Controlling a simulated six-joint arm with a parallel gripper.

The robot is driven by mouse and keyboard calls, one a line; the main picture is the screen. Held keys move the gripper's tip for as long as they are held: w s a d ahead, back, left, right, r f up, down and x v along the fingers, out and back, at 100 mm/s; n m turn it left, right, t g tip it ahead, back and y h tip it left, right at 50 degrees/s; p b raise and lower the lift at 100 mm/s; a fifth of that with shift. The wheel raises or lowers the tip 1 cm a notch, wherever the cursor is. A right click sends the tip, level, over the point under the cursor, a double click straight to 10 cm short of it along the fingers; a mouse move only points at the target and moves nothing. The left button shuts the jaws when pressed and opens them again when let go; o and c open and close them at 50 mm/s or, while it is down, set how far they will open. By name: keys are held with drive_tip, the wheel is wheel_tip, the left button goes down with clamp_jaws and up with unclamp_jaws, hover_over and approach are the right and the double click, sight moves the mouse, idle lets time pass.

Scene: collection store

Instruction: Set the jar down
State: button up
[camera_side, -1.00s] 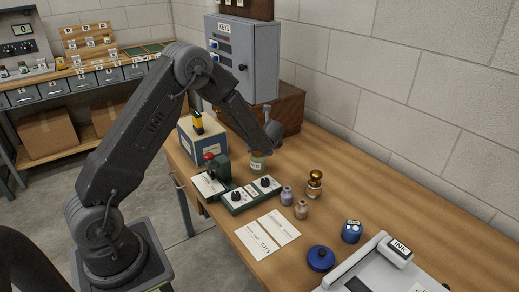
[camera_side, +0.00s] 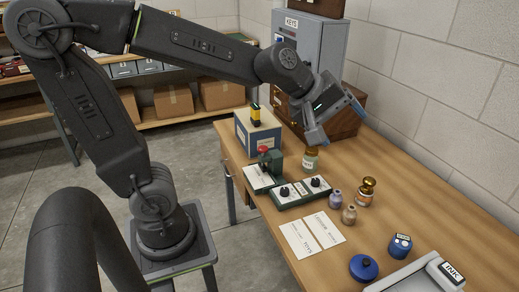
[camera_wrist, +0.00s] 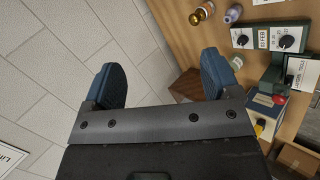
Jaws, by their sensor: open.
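The jar (camera_side: 310,159) is small and greenish with a pale label. It stands upright on the wooden table behind the green dial box, in the side view. In the wrist view a small greenish jar (camera_wrist: 236,62) shows beside the dial box, outside the jaws. My gripper (camera_side: 336,122) is tilted above and to the right of the jar, apart from it. Its two blue-grey fingers (camera_wrist: 162,80) are spread wide with nothing between them.
The green dial box (camera_side: 301,192) stands in front of the jar. A red-topped device (camera_side: 270,160) is to its left. The grey key cabinet (camera_side: 308,45) is behind.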

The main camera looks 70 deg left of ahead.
drive_tip(key=s+a+f+m+g+y, duration=0.1)
drive_tip(key=s+m, duration=0.5)
drive_tip(key=s, duration=0.2)
drive_tip(key=s+f+m+g+y, duration=0.1)
drive_tip(key=s+f+m+g, duration=0.1)
drive_tip(key=s+m, duration=0.5)
drive_tip(key=shift+s+a+f+m, duration=0.3)
drive_tip(key=shift+s+a, duration=0.1)
drive_tip(key=shift+s, duration=0.1)
